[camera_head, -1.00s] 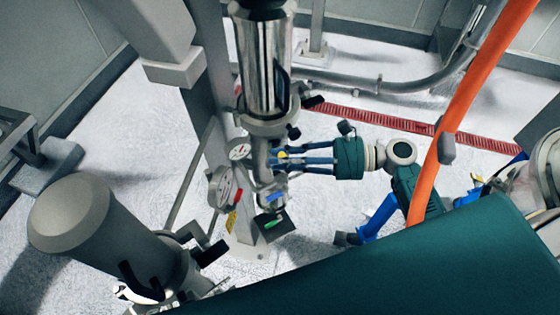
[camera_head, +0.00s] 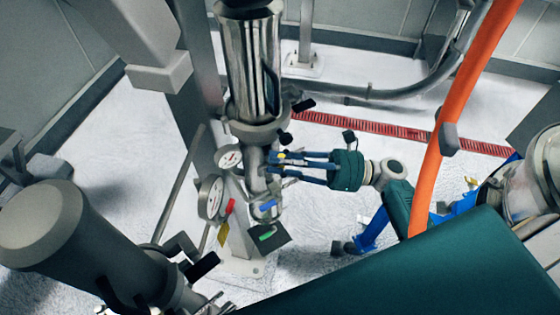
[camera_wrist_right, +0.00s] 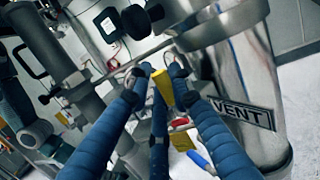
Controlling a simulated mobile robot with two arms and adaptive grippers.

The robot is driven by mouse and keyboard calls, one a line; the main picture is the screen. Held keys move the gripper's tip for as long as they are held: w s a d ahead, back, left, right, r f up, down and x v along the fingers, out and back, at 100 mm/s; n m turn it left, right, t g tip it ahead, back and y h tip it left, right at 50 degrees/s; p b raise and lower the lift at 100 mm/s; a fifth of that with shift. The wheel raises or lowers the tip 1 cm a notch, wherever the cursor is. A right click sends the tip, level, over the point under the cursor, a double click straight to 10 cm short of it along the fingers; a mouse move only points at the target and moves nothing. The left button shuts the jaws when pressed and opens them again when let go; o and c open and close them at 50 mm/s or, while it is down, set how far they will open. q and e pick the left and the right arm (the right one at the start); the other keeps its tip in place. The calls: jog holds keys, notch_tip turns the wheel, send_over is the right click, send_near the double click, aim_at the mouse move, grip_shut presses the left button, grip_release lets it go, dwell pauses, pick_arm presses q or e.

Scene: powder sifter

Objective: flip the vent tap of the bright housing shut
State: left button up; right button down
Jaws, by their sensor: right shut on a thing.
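The bright housing (camera_head: 250,65) is a shiny upright metal cylinder, and part of it shows at the right of the right wrist view (camera_wrist_right: 250,65). A "VENT" label (camera_wrist_right: 242,112) appears beside the fingers there. The vent tap has a yellow handle (camera_wrist_right: 162,88), which also shows as a small yellow spot in the head view (camera_head: 281,155). My right gripper (camera_head: 273,163) comes from the right, below the housing. Its blue fingers are shut on the yellow handle, partly hiding it. My left gripper is not in view.
Two round gauges (camera_head: 211,197) sit left of the gripper. Red (camera_head: 230,207), blue (camera_head: 268,206) and green (camera_head: 267,236) handles hang below it. A dull grey housing (camera_head: 75,235) stands at lower left. A red floor grating (camera_head: 390,131) runs behind my right arm.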

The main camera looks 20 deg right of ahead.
jog(key=shift+r, duration=0.2)
jog(key=c, duration=1.5)
grip_release()
jog(key=shift+c, duration=0.2)
jog(key=shift+d+f, duration=0.1)
jog(key=shift+d+f, duration=0.1)
jog(key=v, duration=1.1)
jog(key=shift+s+d, duration=0.2)
jog(key=shift+d, duration=0.15)
jog(key=shift+a, duration=0.1)
